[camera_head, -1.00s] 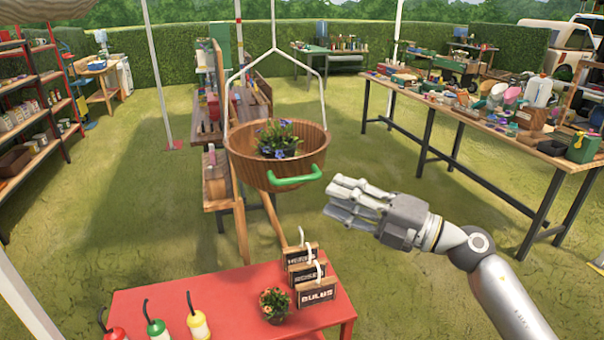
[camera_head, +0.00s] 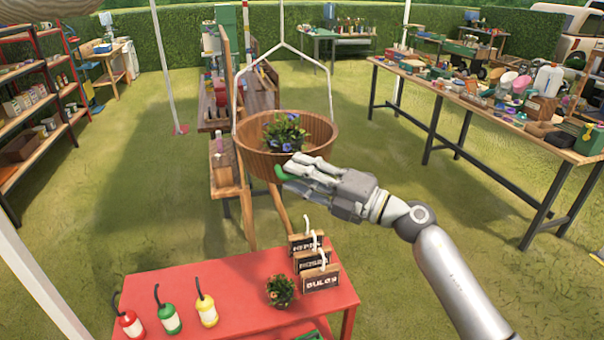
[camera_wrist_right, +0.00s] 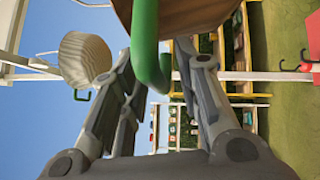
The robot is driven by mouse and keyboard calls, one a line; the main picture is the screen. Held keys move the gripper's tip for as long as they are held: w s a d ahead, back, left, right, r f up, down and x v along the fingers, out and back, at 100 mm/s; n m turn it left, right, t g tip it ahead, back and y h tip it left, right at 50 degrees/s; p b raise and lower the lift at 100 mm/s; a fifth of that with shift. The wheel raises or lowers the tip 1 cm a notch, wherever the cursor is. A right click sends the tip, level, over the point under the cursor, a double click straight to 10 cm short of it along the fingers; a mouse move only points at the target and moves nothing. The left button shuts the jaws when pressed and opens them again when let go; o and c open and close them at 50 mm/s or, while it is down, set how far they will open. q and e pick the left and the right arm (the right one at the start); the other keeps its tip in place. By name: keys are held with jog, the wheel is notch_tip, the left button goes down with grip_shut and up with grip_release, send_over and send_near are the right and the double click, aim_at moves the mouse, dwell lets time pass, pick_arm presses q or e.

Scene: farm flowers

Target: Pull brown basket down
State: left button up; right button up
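The brown wooden basket (camera_head: 318,134) hangs from a white frame and holds a plant with blue flowers (camera_head: 284,133). Its green handle (camera_head: 281,172) is on the near side, partly hidden by my right gripper (camera_head: 290,172). In the right wrist view, the basket's brown underside (camera_wrist_right: 190,15) shows at the top, and the green handle (camera_wrist_right: 148,50) lies between the spread fingers of my right gripper (camera_wrist_right: 160,62). The fingers are open around the handle; I cannot tell whether they touch it. My left gripper is not in view.
A red table (camera_head: 240,290) below holds bottles, signs (camera_head: 318,262) and a potted plant (camera_head: 281,290). A cluttered long table (camera_head: 480,110) stands at right, shelves (camera_head: 40,100) at left. A pale woven basket (camera_wrist_right: 85,60) hangs nearby in the wrist view. Grass between is clear.

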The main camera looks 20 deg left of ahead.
grip_shut()
notch_tip(320, 180, down, 10)
jog(key=b, duration=0.6)
jog(key=shift+r, duration=0.25)
jog(key=shift+o, duration=1)
grip_release()
